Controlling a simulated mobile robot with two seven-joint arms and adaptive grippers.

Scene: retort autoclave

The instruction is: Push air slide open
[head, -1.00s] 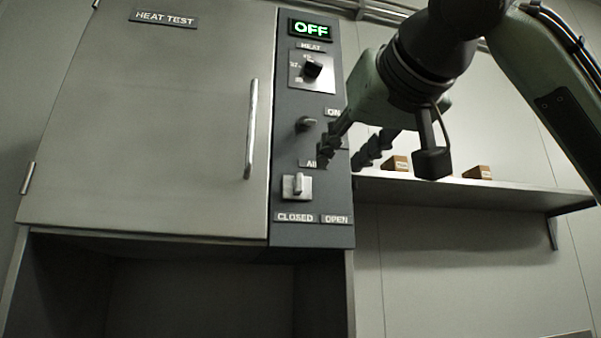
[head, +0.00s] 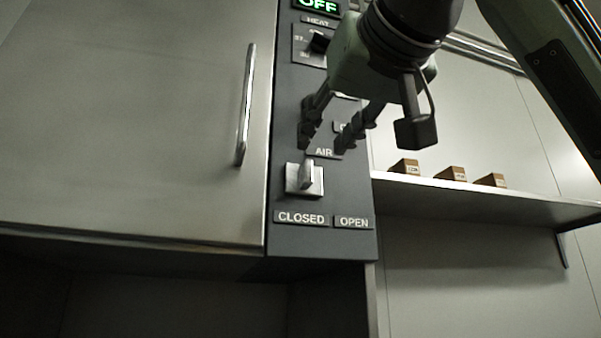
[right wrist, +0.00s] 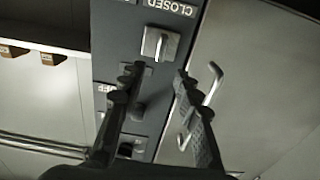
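The air slide (head: 305,179) is a light metal plate with a raised tab, below the AIR label on the dark control panel. It sits above the CLOSED label (head: 301,218), left of the OPEN label (head: 353,222). My right gripper (head: 322,146) is open and empty, with its fingertips just above the slide in the head view. In the right wrist view, the slide (right wrist: 160,44) lies beyond the two spread fingertips (right wrist: 157,72), apart from them. My left gripper is not in view.
The cabinet door with its vertical handle (head: 245,105) is left of the panel. The heat knob (head: 320,42) is higher on the panel, partly beside my arm. A shelf (head: 480,199) with small brown boxes (head: 452,173) is at right.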

